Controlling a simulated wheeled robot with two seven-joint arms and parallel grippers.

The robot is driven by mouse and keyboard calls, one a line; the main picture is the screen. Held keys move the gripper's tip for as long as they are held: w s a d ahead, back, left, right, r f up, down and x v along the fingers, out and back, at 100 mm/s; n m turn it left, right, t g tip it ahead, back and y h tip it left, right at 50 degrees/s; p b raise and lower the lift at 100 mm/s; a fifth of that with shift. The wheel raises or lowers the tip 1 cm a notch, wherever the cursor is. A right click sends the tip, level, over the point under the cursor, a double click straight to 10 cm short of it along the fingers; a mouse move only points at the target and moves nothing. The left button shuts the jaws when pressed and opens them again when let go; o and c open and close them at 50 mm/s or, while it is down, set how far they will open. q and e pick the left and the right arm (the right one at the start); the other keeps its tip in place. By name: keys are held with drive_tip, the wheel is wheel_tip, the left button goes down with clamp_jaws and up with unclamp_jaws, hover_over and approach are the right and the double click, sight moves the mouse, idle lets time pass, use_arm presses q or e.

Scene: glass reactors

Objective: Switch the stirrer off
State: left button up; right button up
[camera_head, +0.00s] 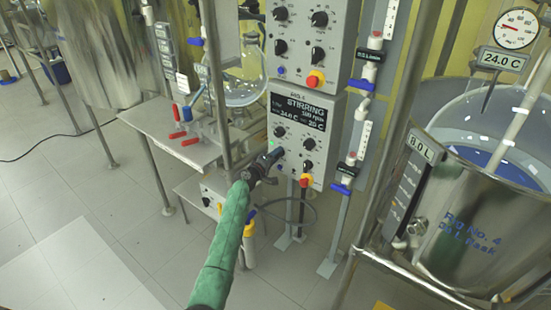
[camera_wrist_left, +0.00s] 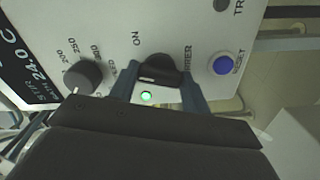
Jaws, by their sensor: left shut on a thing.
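The lower control box (camera_head: 293,150) has a dark display (camera_head: 300,112) that reads "STIRRING", about 120 rpm. My left gripper (camera_head: 268,160), on the green arm, is at the lower left of this box's front. In the left wrist view the black stirrer knob (camera_wrist_left: 158,68) sits between the two fingers of my left gripper (camera_wrist_left: 158,84), which is shut on it. The knob has "ON" and "STIRRER" lettering around it. A green lamp (camera_wrist_left: 146,96) beside the knob is lit. The knob's exact pointer direction is hard to read. My right gripper is not in view.
A speed knob (camera_wrist_left: 83,76) and a blue reset button (camera_wrist_left: 222,65) flank the stirrer knob. On the box, a red-and-yellow emergency button (camera_head: 305,181) sits low. A glass flask (camera_head: 241,78) stands behind, and a large steel vessel (camera_head: 480,220) is at the right.

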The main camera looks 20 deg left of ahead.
use_arm(q)
drive_tip(key=n, duration=0.3)
drive_tip(key=shift+a, duration=0.1)
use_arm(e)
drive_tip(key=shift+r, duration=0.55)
use_arm(q)
drive_tip(key=shift+n, duration=0.4)
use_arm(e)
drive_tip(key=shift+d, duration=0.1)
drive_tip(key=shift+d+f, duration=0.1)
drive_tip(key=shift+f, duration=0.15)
use_arm(q)
drive_tip(key=o, duration=1)
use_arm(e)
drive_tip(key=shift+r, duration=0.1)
